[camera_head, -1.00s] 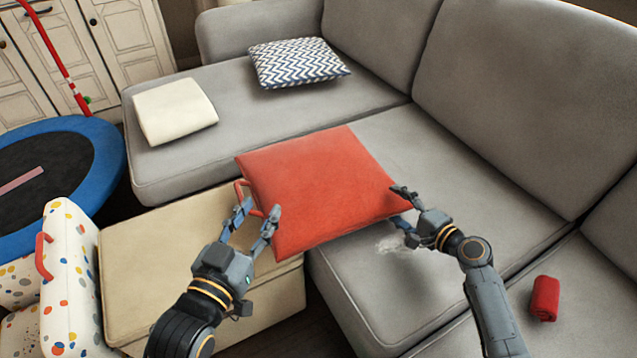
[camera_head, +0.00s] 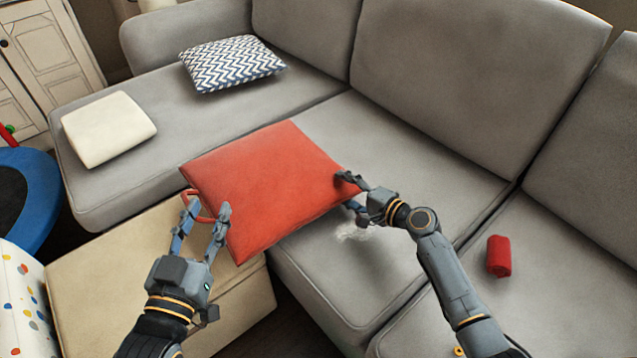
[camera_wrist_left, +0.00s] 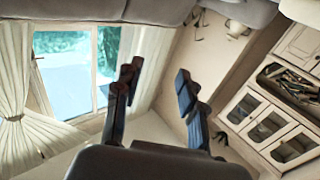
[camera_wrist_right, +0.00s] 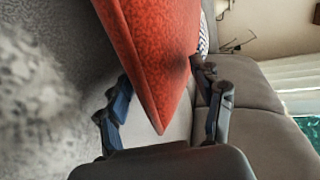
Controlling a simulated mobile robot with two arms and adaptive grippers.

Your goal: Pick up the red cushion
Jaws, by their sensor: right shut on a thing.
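The red cushion (camera_head: 262,185) is a flat square in the middle of the head view, above the grey sofa seat and the beige ottoman. My right gripper (camera_head: 352,194) is shut on its right corner, one finger above and one below. In the right wrist view the cushion (camera_wrist_right: 158,60) sits between the fingers (camera_wrist_right: 165,100). My left gripper (camera_head: 208,213) is open and empty by the cushion's near left side, fingers pointing up. In the left wrist view its fingers (camera_wrist_left: 158,90) are apart with nothing between them.
The grey sofa (camera_head: 440,180) holds a cream cushion (camera_head: 108,128), a zigzag-patterned cushion (camera_head: 232,64) and a rolled red cloth (camera_head: 498,256). A beige ottoman (camera_head: 130,260) stands below the red cushion. A spotted white item (camera_head: 22,300) and a blue-rimmed trampoline (camera_head: 38,195) are at left.

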